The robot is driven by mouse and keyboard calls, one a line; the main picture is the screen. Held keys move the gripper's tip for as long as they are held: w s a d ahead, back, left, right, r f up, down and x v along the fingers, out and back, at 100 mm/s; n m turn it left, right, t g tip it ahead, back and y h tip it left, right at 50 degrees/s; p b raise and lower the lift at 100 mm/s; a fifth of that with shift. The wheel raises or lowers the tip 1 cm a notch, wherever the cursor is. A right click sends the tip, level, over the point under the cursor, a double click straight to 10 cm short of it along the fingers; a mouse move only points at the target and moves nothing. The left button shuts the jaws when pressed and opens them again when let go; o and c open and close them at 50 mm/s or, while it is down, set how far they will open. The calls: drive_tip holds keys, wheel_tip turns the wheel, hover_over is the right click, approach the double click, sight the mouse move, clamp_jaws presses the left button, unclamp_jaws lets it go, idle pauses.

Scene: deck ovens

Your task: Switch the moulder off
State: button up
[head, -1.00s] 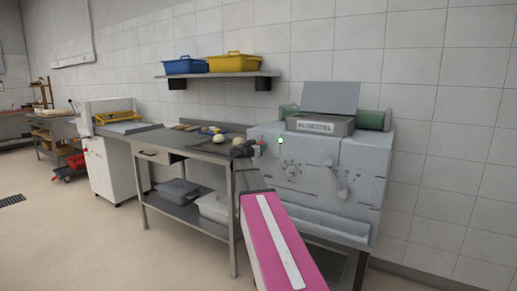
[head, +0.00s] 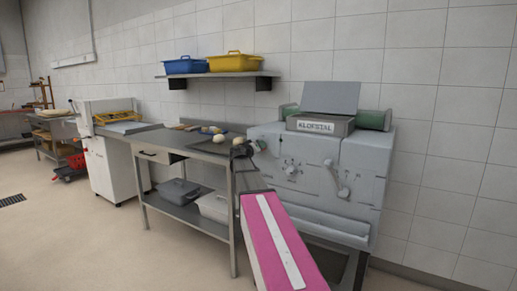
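The moulder (head: 315,185) is a grey machine with the label "KLOFSTAL", a dial and a lever on its front. It stands right of the steel table. No lit lamp shows on its front panel. My arm with a pink cover reaches up from the bottom middle. My gripper (head: 245,148) is small and dark at the panel's upper left edge. I cannot tell whether it touches the panel or whether its fingers are open. It and the arm hide part of the machine's left side, and no switch can be made out there.
The steel table (head: 186,147) holds dough pieces and has grey bins (head: 178,191) on its lower shelf. A wall shelf (head: 217,75) carries a blue crate (head: 185,66) and a yellow crate (head: 233,63). The floor at left front is clear.

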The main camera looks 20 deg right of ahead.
drive_tip(key=n, duration=0.5)
drive_tip(key=shift+w+n, duration=0.1)
drive_tip(key=shift+n, duration=0.2)
drive_tip(key=n, duration=0.5)
drive_tip(key=shift+f, duration=0.15)
drive_tip(key=shift+n, duration=0.3)
drive_tip(key=o, duration=0.9)
drive_tip(key=shift+a, duration=0.1)
drive_tip(key=v, duration=1)
drive_tip(key=shift+s+a, duration=0.3)
